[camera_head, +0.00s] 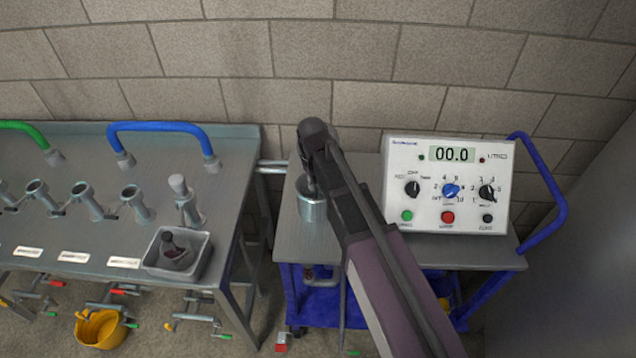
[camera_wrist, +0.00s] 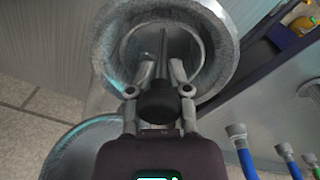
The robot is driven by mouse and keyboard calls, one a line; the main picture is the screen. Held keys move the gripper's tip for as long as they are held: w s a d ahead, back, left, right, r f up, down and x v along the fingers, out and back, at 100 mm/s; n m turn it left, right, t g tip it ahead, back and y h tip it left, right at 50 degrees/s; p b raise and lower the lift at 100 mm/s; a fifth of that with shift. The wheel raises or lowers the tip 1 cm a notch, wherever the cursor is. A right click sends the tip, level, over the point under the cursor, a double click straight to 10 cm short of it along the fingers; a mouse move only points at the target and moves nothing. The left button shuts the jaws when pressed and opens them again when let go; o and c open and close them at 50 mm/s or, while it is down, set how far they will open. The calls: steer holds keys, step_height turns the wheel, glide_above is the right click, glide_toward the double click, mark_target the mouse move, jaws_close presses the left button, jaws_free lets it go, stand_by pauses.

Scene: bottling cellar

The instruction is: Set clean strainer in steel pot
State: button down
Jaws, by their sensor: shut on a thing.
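The steel pot (camera_head: 313,211) stands at the left of the cart top in the head view. My gripper (camera_head: 311,186) is above or at its mouth, partly hidden by my arm. In the wrist view the pot's wide rim (camera_wrist: 222,35) fills the top. My gripper (camera_wrist: 160,84) is shut on the strainer's dark handle (camera_wrist: 161,48). A pale ring, seemingly the strainer's rim, shows inside the pot's outline. I cannot tell whether the strainer touches the pot's bottom.
A control box (camera_head: 447,185) with knobs and a display stands right of the pot. The bench (camera_head: 75,190) at the left carries steel pipe fittings and a tray (camera_head: 203,262) holding a dark reddish item. A yellow bucket (camera_head: 101,330) is on the floor.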

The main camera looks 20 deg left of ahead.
steer(key=shift+c, duration=2.4)
jaws_free()
steer(key=shift+r, duration=0.15)
